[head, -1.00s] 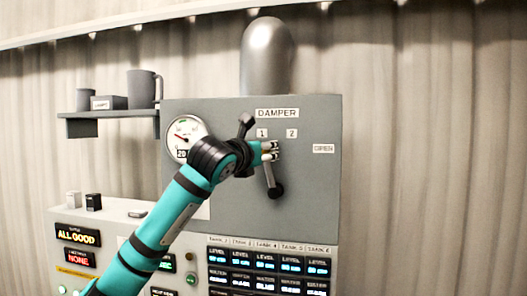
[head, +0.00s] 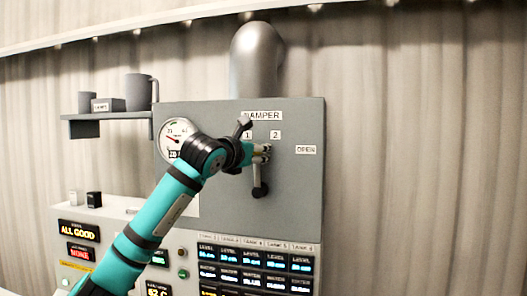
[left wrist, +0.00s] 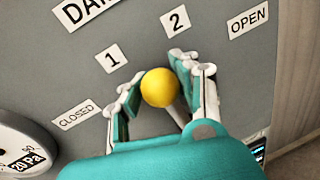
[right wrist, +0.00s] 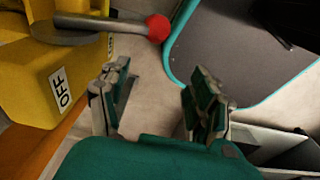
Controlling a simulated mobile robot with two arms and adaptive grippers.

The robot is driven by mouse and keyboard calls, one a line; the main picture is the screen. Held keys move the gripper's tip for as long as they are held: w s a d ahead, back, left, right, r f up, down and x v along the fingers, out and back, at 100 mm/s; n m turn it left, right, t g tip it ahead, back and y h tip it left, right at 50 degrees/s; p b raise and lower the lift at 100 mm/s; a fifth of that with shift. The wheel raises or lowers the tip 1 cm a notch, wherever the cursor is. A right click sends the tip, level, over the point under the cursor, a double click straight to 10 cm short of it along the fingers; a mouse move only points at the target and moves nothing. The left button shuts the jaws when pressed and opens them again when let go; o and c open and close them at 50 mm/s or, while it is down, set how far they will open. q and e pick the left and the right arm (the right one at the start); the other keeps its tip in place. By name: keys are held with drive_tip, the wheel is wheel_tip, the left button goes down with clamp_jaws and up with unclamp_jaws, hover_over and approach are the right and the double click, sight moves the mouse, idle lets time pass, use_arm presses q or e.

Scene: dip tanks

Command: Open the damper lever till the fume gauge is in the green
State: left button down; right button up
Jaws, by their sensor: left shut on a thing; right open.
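The damper lever has a yellow ball knob (left wrist: 159,87), and its rod runs down to a dark hub (head: 260,190) on the grey damper panel (head: 300,215). My left gripper (head: 262,153) is shut on the knob; in the left wrist view its fingers (left wrist: 160,90) lie on either side of it. The knob stands around labels 1 and 2, between CLOSED (left wrist: 76,114) and OPEN (left wrist: 248,20). The round fume gauge (head: 175,136) is left of my arm, partly hidden; its display (left wrist: 27,160) seems to read 20 Pa. My right gripper (right wrist: 160,105) is open and empty.
A shelf (head: 100,116) with a mug (head: 138,92) is left of the panel. A console (head: 255,262) with lit displays stands below. In the right wrist view are a yellow block (right wrist: 60,75) marked OFF, a red-knobbed lever (right wrist: 157,28) and a teal-edged surface (right wrist: 235,50).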

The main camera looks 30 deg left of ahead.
sight(275, 154)
use_arm(q)
drive_tip(key=shift+w+d+f+m, duration=0.1)
drive_tip(key=shift+w+d+m, duration=0.05)
drive_tip(key=shift+d+m, duration=0.35)
drive_tip(key=shift+w+d+f+m, duration=0.1)
drive_tip(key=shift+d+m, duration=0.2)
drive_tip(key=shift+d, duration=0.45)
drive_tip(key=shift+w+d+f+m+g, duration=0.25)
drive_tip(key=shift+d+m, duration=0.25)
drive_tip(key=shift+m, duration=0.3)
use_arm(e)
drive_tip(key=shift+a+r, duration=0.15)
drive_tip(key=shift+a, duration=0.25)
drive_tip(key=shift+d, duration=0.45)
use_arm(q)
drive_tip(key=c, duration=1.4)
unclamp_jaws()
drive_tip(key=shift+r, duration=0.1)
drive_tip(key=o, duration=0.5)
drive_tip(key=shift+s+a+r, duration=0.1)
drive_tip(key=shift+s+r, duration=0.2)
drive_tip(key=shift+s, duration=0.25)
drive_tip(key=shift+w+f, duration=0.1)
drive_tip(key=shift+w, duration=0.1)
drive_tip(key=s, duration=0.8)
drive_tip(key=s+d+r, duration=0.1)
drive_tip(key=s, duration=0.3)
drive_tip(key=shift+r, duration=0.1)
